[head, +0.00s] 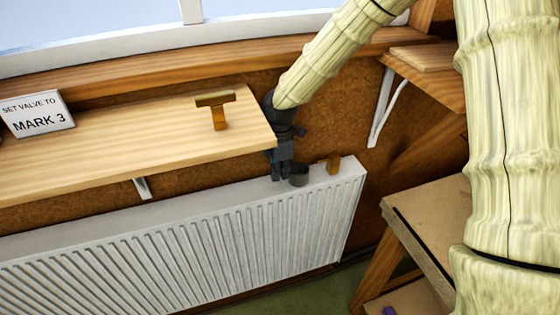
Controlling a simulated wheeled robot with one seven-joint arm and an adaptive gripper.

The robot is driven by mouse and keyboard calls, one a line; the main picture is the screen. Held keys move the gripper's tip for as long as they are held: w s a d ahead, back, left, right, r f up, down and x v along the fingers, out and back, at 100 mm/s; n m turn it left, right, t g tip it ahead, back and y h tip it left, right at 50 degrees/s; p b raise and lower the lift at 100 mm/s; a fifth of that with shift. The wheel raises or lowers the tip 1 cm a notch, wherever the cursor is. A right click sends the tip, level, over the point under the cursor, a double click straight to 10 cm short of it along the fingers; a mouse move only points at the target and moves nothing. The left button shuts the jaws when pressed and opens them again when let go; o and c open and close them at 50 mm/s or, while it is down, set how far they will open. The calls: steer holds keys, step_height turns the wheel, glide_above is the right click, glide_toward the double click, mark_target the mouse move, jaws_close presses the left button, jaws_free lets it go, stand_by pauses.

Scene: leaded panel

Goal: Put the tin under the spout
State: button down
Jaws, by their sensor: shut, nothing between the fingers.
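My gripper (279,174) is shut and points down at the far end of the white radiator, just past the shelf's right end. A small dark grey round thing (299,176) shows right beside the fingers at the radiator's top edge. It may be the tin; I cannot tell whether it touches the gripper. A brass-coloured piece (334,163) stands at the radiator's top right; it may be the spout, but this is unclear. A brass T-shaped piece (217,108) stands on the shelf.
The wooden shelf (120,130) lies left of my gripper, with a sign (38,114) reading "SET VALVE TO MARK 3". The ribbed radiator (190,240) is below it. A wooden bench (425,220) and a bracketed shelf (425,75) stand to the right.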

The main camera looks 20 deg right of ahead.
mark_target(300, 171)
steer(key=shift+f, duration=0.8)
steer(key=d+p, duration=0.2)
steer(key=d, duration=0.4)
steer(key=shift+w, duration=0.1)
steer(key=shift+d, duration=0.2)
steer(key=shift+r+p, duration=0.15)
steer(key=shift+p, duration=0.2)
step_height(300, 171, up, 10)
steer(key=p, duration=0.8)
